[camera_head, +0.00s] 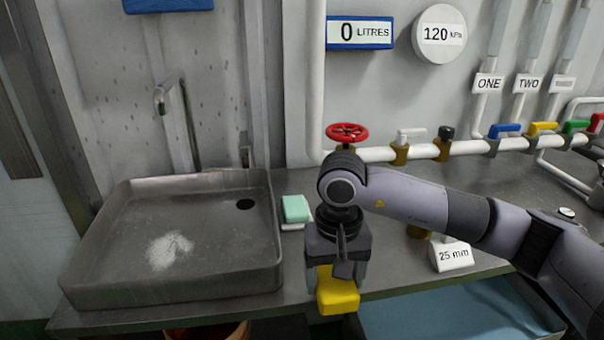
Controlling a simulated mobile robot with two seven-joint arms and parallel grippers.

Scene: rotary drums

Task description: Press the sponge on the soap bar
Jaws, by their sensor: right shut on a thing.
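The yellow sponge (340,296) is held by my right gripper (338,270), which is shut on it and points down near the counter's front edge. The mint-green soap bar (296,208) lies on a white base at the right side of the sink, up and to the left of the gripper in the picture. The sponge and the soap bar are apart. My left gripper is out of view.
A metal sink (180,290) with white powder (169,250) in it takes up the left. A red valve wheel (347,132) stands behind my right wrist. Pipes with coloured handles run along the wall. A "25 mm" block (452,255) stands on the counter (500,200).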

